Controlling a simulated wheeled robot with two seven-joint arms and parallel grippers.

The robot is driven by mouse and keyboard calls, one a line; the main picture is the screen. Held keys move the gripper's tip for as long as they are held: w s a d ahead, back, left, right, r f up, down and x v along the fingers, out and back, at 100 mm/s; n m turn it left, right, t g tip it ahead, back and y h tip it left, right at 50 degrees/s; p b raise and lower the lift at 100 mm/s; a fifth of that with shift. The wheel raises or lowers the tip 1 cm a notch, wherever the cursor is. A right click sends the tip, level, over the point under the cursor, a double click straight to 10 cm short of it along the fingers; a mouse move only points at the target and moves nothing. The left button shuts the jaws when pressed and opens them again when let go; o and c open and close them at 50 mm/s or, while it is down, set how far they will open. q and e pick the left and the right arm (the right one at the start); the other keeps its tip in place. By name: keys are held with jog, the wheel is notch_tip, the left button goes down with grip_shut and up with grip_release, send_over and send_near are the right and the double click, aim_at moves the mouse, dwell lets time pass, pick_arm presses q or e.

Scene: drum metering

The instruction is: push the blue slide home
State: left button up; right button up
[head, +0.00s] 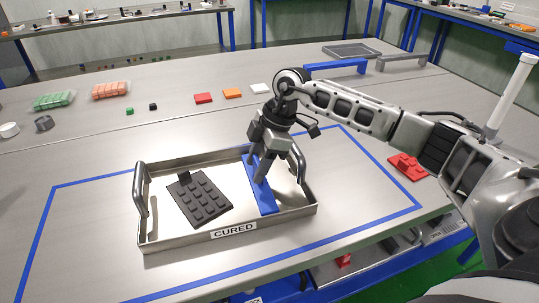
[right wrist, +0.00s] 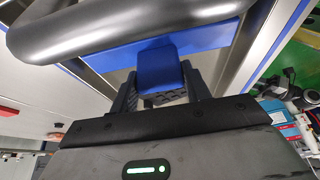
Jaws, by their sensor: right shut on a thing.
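The blue slide (head: 267,201) is a flat blue strip lying across the right part of a metal tray (head: 180,239) labelled CURED, running from the back wall towards the front wall. My right gripper (head: 257,177) reaches down onto it from above and is shut on the slide's raised blue knob. In the right wrist view the knob (right wrist: 160,72) sits between the two dark fingers, with the slide's strip (right wrist: 205,36) behind it. The slide's back end is partly hidden by my gripper. My left gripper is not in view.
A dark studded block (head: 204,199) lies in the tray left of the slide. The tray has grey handles (head: 140,190) at both ends; the right one is close to my right gripper. Blue tape surrounds the tray. Red, orange and white tiles (head: 232,93) lie behind it.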

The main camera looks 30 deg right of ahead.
aim_at(244, 188)
jog(key=shift+w+a+p, duration=0.2)
jog(key=shift+w+a, duration=0.05)
jog(key=shift+a, duration=0.6)
jog(key=shift+w+a+p, duration=0.15)
jog(key=shift+w+a, duration=0.1)
jog(key=shift+a, duration=0.6)
jog(key=o, duration=1.4)
jog(key=shift+r, duration=0.1)
jog(key=v, duration=1.5)
jog(key=shift+s+d+r, duration=0.15)
jog(key=shift+d+r, duration=0.1)
jog(key=shift+r, duration=0.1)
